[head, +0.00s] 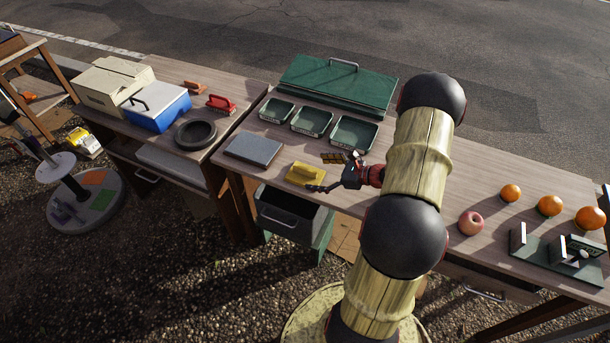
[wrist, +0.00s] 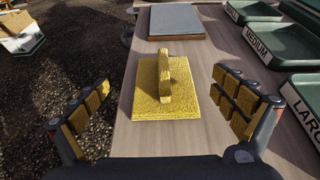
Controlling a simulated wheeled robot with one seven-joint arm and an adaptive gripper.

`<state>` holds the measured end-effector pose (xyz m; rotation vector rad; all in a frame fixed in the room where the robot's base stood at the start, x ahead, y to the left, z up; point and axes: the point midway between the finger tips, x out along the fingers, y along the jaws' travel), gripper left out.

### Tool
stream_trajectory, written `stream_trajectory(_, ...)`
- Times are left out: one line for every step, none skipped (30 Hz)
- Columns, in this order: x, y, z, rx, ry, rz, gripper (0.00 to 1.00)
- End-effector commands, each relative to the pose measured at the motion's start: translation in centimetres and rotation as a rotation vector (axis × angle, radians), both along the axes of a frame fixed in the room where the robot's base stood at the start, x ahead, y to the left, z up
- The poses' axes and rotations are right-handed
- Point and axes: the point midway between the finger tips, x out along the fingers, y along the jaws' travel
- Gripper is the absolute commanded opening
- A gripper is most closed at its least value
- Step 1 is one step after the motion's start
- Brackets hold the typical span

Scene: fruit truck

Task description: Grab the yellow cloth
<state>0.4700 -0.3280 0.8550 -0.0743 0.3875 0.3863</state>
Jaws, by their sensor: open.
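The yellow cloth (head: 305,173) lies on the wooden table near its front edge. In the wrist view the yellow cloth (wrist: 170,101) has a flat square base with a raised ridge standing up in its middle. My gripper (head: 322,173) is just to the right of the cloth in the head view. In the wrist view my gripper (wrist: 162,84) is open and empty, with one finger on each side of the cloth and clear space between each finger and it.
A grey flat slab (head: 254,149) lies left of the cloth. Several green trays with size labels, such as the medium one (head: 312,121), stand behind. A green case (head: 338,86) is at the back. An apple (head: 471,223) and oranges (head: 510,193) lie to the right.

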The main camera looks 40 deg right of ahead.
Motion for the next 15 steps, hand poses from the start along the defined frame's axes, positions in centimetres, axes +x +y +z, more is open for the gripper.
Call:
stream_trajectory(0.3,0.1,-0.2,-0.001,0.0,0.0,0.97)
stream_trajectory(0.5,0.1,-0.3,-0.001,0.0,0.0,0.97)
stream_trajectory(0.7,0.1,-0.4,-0.002,-0.001,0.001,0.97)
stream_trajectory(1.0,0.2,-0.5,-0.001,-0.001,0.002,0.97)
stream_trajectory(1.3,0.3,-0.7,-0.002,0.0,0.003,0.97)
stream_trajectory(1.7,0.4,-1.0,-0.002,0.0,0.004,0.97)
stream_trajectory(2.1,0.5,-1.2,-0.002,0.0,0.003,0.97)
stream_trajectory(2.5,0.5,-1.5,-0.002,0.0,0.003,0.97)
stream_trajectory(3.1,0.7,-1.8,-0.002,0.001,0.004,0.97)
stream_trajectory(3.5,0.9,-1.9,-0.002,0.001,0.005,0.97)
stream_trajectory(3.8,1.0,-2.1,-0.002,0.001,0.004,0.97)
stream_trajectory(4.2,1.2,-2.2,-0.001,0.001,0.004,0.97)
stream_trajectory(4.5,1.3,-2.2,-0.002,0.0,0.004,0.97)
stream_trajectory(4.6,1.3,-2.3,-0.002,0.0,0.003,0.97)
stream_trajectory(4.7,1.3,-2.3,-0.002,0.0,0.002,0.97)
